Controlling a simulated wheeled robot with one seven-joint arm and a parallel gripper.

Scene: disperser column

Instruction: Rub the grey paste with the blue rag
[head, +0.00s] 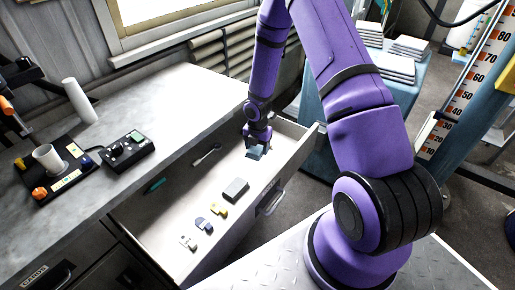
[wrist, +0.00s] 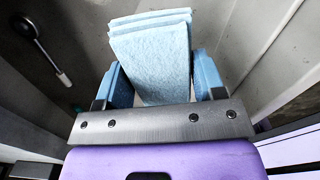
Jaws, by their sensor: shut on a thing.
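The blue rag (wrist: 152,62) is a light blue folded cloth between the blue-padded fingers of my gripper (wrist: 160,88) in the wrist view. My gripper is shut on it. In the head view my gripper (head: 258,145) reaches down into the far end of the open drawer, with the rag (head: 256,153) below it. The rag is close to the drawer floor; I cannot tell whether it touches. I cannot make out any grey paste for certain in either view.
The open drawer (head: 160,226) also holds a grey block (head: 236,189), a yellow piece (head: 218,210), a blue-grey piece (head: 204,225), a teal item (head: 155,185) and a spoon-like tool (head: 207,153). The worktop (head: 165,100) carries a control box (head: 127,152) and a white cup (head: 48,158).

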